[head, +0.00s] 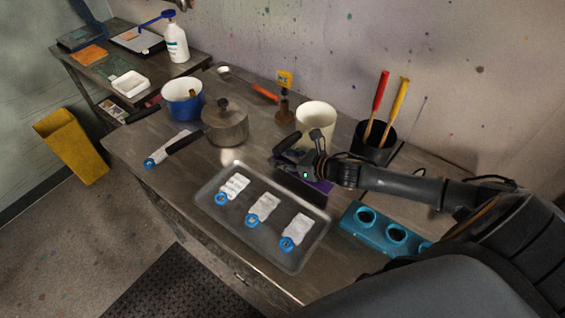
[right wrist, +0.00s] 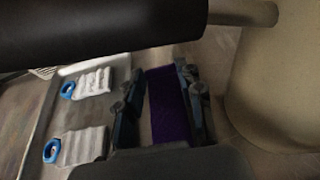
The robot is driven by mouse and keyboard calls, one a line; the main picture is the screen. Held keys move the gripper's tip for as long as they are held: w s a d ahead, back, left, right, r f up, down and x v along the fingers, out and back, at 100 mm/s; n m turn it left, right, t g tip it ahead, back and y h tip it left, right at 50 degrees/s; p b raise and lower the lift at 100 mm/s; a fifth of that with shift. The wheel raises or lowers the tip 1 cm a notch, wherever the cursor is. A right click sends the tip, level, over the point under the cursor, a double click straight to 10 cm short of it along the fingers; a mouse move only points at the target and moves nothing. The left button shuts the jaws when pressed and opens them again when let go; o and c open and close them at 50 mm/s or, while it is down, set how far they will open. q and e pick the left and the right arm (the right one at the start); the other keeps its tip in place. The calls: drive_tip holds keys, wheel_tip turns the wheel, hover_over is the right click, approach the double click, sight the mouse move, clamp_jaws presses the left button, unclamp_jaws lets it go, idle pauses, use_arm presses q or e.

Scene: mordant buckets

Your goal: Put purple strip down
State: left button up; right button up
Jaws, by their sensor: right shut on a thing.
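My right gripper (head: 303,172) is shut on the purple strip (head: 319,185), just past the back right edge of the grey tray (head: 242,242). In the right wrist view the purple strip (right wrist: 168,108) lies between the two dark fingers. I cannot tell whether the strip touches the table. The tray holds three pale strips with blue ends, (head: 235,185), (head: 263,206) and (head: 297,229), lying apart in a row. My left gripper is not in view.
A cream pot (head: 317,116) with a black handle stands close behind my right gripper. A metal saucepan (head: 226,125), a blue pot (head: 182,101) and a black tool holder (head: 373,142) stand nearby. A teal block with holes (head: 378,231) lies right of the tray.

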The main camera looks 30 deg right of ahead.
drive_tip(key=shift+f+p, duration=0.55)
drive_tip(key=shift+f, duration=0.95)
drive_tip(key=o, duration=0.8)
drive_tip(key=shift+f, duration=0.1)
drive_tip(key=shift+o, duration=0.2)
drive_tip(key=shift+r, duration=0.2)
